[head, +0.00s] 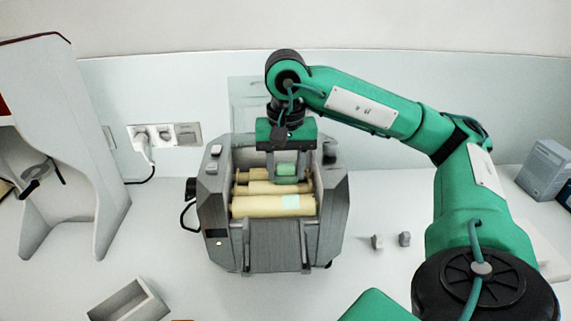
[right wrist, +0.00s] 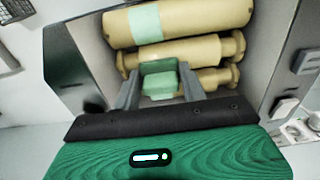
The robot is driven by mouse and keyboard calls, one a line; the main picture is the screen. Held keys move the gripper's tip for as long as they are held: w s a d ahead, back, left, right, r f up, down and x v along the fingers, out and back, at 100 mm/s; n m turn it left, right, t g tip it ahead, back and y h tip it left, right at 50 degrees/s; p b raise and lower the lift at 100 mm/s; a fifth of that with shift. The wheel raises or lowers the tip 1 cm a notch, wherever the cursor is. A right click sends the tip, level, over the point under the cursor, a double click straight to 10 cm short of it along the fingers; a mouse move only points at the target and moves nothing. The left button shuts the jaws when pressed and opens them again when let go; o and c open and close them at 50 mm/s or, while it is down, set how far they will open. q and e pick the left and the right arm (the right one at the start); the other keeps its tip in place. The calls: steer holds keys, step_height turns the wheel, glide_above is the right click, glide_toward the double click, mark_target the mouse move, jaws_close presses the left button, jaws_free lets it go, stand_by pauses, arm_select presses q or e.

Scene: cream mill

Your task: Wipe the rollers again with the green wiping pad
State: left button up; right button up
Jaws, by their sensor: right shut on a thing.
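The mill (head: 274,258) is a grey machine on the counter, its top open over several cream-coloured rollers (head: 245,207), which also show in the right wrist view (right wrist: 205,22). My right gripper (head: 287,177) reaches down into the opening from above. It is shut on the green wiping pad (right wrist: 158,77), which sits between its fingers at the middle and rear rollers. Whether the pad touches a roller I cannot tell. A pale green patch (head: 290,202) lies on the front, thickest roller. The gripper hides part of the rear rollers. My left gripper is not in view.
Two small grey pieces (head: 377,241) stand right of the mill. An open grey box (head: 130,301) lies at the front left. A white machine (head: 60,160) stands at the left, and a grey container (head: 545,168) at the right. A wall socket (head: 165,134) holds a plug.

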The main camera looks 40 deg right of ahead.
mark_target(288, 200)
steer(key=shift+s+a, duration=0.8)
steer(key=shift+s, duration=0.15)
steer(key=shift+s+a, duration=0.2)
steer(key=shift+s, duration=0.05)
steer(key=shift+s+a+b, duration=0.5)
steer(key=shift+s+a, duration=0.4)
steer(key=shift+s, duration=0.15)
steer(key=shift+w+d+b, duration=0.3)
steer(key=shift+w+d, duration=0.15)
steer(key=shift+w, duration=0.1)
steer(key=shift+w+d, duration=1.55)
steer(key=shift+w, duration=0.25)
steer(key=shift+w+d+p, duration=0.35)
steer(key=shift+w+d, duration=0.75)
steer(key=shift+w, duration=0.2)
steer(key=shift+s+a+r, duration=0.1)
steer(key=shift+s+a, duration=0.95)
steer(key=shift+s, duration=0.2)
steer(key=shift+s+a, duration=1.05)
steer(key=shift+s, duration=0.2)
steer(key=shift+s+a, duration=1)
steer(key=shift+s, duration=0.2)
